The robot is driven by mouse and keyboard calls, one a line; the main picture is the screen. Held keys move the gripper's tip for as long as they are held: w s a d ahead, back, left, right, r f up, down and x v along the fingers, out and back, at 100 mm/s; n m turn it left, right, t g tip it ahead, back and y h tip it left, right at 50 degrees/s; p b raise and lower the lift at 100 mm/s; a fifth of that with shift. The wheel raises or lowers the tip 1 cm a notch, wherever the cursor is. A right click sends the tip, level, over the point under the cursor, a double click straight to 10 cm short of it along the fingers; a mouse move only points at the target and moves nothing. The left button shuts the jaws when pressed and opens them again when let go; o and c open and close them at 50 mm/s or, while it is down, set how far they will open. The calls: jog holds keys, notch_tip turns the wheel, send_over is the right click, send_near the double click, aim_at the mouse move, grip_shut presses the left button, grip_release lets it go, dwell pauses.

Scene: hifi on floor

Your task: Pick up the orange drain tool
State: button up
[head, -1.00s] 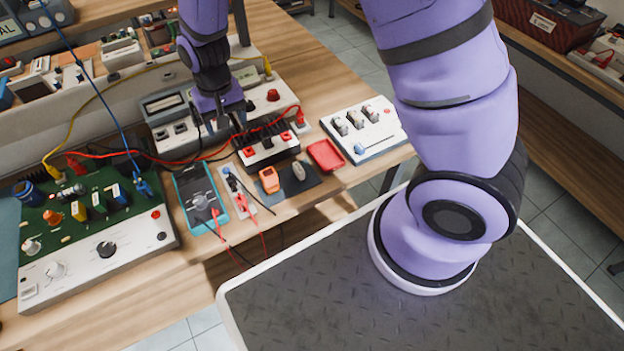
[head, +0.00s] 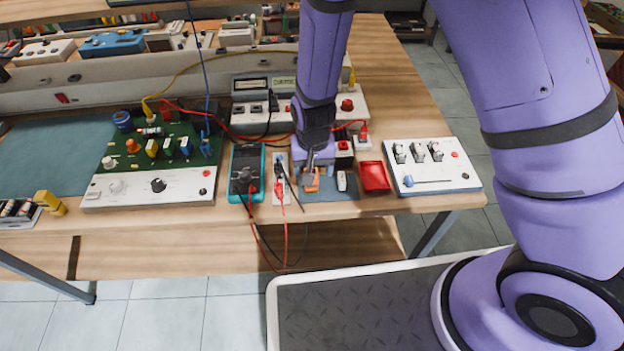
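A small orange object (head: 309,186), which I take to be the orange drain tool, lies on a dark grey-blue mat (head: 340,191) near the bench's front edge. My gripper (head: 314,172) points down right over it and hides part of it. The fingertips look close to the orange object, but I cannot tell whether they touch it. The fingers are small and partly hidden, so whether they are open or shut on it is unclear.
A small pale object (head: 342,181) lies just right on the mat. A red tray (head: 374,177) and a white switch panel (head: 433,166) are further right. A teal multimeter (head: 245,172) and a white strip with leads (head: 278,188) stand left. Red and black cables hang over the front edge.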

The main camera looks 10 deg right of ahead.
jog(key=shift+w+a+f, duration=0.1)
jog(key=shift+a+f, duration=0.05)
jog(key=shift+f, duration=1.2)
jog(key=shift+w+a+f, duration=0.1)
jog(key=shift+f, duration=1.25)
jog(key=shift+c, duration=0.5)
jog(key=c, duration=0.9)
